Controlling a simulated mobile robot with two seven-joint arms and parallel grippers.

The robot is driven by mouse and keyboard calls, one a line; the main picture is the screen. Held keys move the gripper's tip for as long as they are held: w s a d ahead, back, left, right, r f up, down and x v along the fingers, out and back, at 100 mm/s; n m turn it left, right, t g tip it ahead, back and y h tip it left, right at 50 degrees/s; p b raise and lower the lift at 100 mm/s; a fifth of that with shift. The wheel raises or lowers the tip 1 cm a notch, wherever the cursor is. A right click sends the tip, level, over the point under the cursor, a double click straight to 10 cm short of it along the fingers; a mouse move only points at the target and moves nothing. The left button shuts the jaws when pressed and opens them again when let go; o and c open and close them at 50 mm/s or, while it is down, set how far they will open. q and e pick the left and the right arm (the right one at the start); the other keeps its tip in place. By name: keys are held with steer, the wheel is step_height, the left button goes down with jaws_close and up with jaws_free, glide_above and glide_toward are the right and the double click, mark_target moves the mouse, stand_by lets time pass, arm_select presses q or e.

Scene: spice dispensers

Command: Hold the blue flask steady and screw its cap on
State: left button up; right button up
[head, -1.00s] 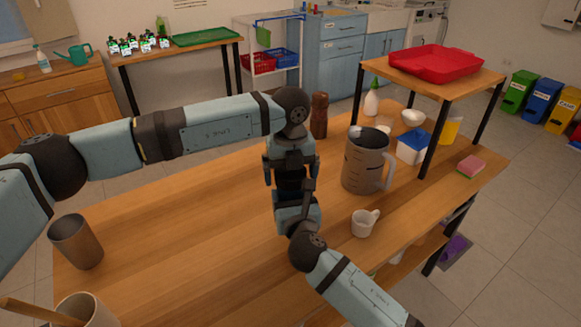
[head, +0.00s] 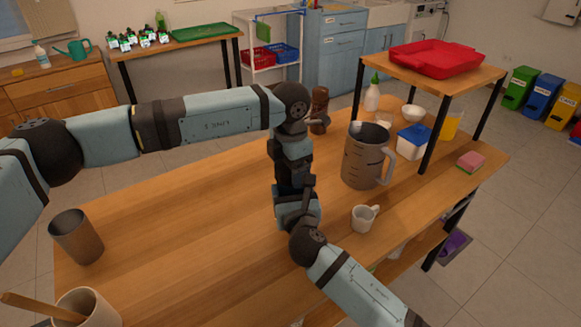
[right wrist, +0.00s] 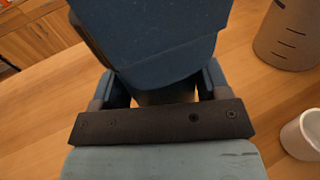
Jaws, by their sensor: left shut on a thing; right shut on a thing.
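My left gripper (head: 295,178) points straight down over the middle of the table in the head view. My right gripper (head: 297,205) comes in low from the front right, just beneath it. Both are shut, and their bodies overlap in this view. The blue flask and its cap cannot be made out; the grippers hide them. In the right wrist view, my right gripper's fingers (right wrist: 165,92) stand around a small dark strip of something. A large dark blue block, seemingly my left gripper (right wrist: 155,35), fills the top and covers most of what lies between them.
A grey jug (head: 364,163) and a white mug (head: 363,217) stand close to the right of the grippers. A brown bottle (head: 320,105) stands just behind. A brown cup (head: 77,238) is at the left. The table between is clear.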

arm_select(q)
steer(key=m, duration=0.6)
steer(key=shift+m, duration=0.4)
steer(key=o, duration=1)
steer(key=shift+r, duration=0.1)
steer(key=shift+r, duration=2.15)
steer(key=shift+c, duration=0.4)
steer(key=n, duration=0.2)
steer(key=r+n, duration=0.1)
steer(key=n, duration=0.3)
steer(key=shift+r, duration=0.4)
steer(key=n, duration=0.2)
steer(key=r+n, duration=0.1)
steer(key=n, duration=0.3)
steer(key=shift+r, duration=0.35)
